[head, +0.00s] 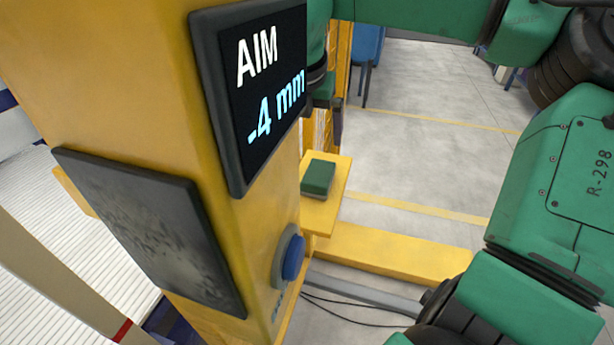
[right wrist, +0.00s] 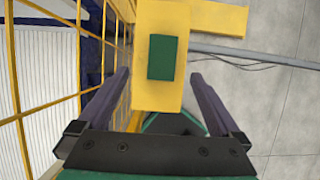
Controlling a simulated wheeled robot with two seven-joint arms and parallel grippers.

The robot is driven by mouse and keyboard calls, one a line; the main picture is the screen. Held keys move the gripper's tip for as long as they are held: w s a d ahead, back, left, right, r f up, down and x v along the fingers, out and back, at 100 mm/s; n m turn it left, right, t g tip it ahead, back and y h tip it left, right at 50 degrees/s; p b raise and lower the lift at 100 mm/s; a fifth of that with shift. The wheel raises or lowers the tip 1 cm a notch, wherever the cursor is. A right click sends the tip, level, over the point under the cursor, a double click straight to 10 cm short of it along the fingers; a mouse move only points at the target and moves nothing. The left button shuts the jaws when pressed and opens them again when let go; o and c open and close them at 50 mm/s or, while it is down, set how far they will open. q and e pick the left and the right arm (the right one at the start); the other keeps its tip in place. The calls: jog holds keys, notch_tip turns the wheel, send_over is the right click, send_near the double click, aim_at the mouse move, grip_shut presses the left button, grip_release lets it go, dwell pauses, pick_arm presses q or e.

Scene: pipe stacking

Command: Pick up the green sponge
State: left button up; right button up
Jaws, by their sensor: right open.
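The green sponge (head: 319,177) is a small block with a dark green top and a paler lower layer. It lies flat on a yellow shelf (head: 337,198) on the side of the yellow post. In the right wrist view the sponge (right wrist: 162,57) shows as a dark green rectangle between the two fingers, beyond their tips. My right gripper (head: 322,128) is open and empty above the sponge, apart from it. It also shows in the right wrist view (right wrist: 158,76). It is partly hidden behind the screen in the head view. My left gripper is not in view.
A yellow post (head: 165,120) carries a screen (head: 262,85) reading "AIM -4 mm", a dark panel (head: 150,225) and a blue button (head: 292,257). A yellow mesh fence (right wrist: 45,100) stands left in the wrist view. Grey floor (head: 420,110) is open to the right.

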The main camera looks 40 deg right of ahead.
jog(key=b, duration=0.3)
send_over(321, 168)
jog(key=s+a, duration=0.2)
notch_tip(321, 168, down, 8)
jog(key=shift+w+r, duration=0.15)
jog(key=shift+r, duration=0.1)
jog(key=b+x, duration=0.1)
jog(key=x, duration=0.4)
jog(key=shift+w+b, duration=0.2)
jog(key=shift+b, duration=0.2)
jog(key=shift+w+d+f, duration=0.15)
jog(key=shift+d+f, duration=0.1)
jog(key=shift+f, duration=0.15)
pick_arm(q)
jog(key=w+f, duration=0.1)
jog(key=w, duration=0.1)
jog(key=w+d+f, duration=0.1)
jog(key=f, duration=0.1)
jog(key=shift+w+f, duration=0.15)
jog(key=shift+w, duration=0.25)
pick_arm(e)
jog(key=shift+a+r, duration=0.1)
jog(key=c, duration=1.3)
